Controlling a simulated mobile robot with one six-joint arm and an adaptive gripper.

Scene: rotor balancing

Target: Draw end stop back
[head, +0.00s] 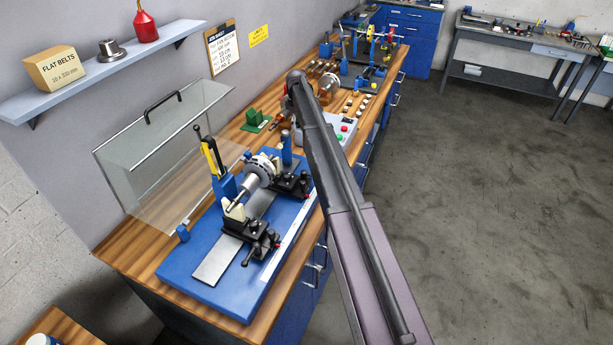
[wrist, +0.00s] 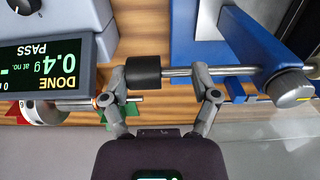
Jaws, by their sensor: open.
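In the wrist view, a black cylindrical knob (wrist: 143,72) sits on a bright steel rod (wrist: 230,70) that runs right to a blue bracket (wrist: 262,45). This looks like the end stop. My gripper (wrist: 160,73) is open. Its left fingertip is close to the knob's left end and its right fingertip is at the rod, with the knob between them; contact cannot be told. In the head view my arm hides the gripper and the end stop.
A display (wrist: 45,62) reading "DONE", "PASS" and 0.4 g is at the wrist view's left. In the head view, the blue balancing stand (head: 180,272) carries a rotor (head: 260,170), and a raised clear guard (head: 160,150) stands behind it. The grey floor (head: 480,220) is free.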

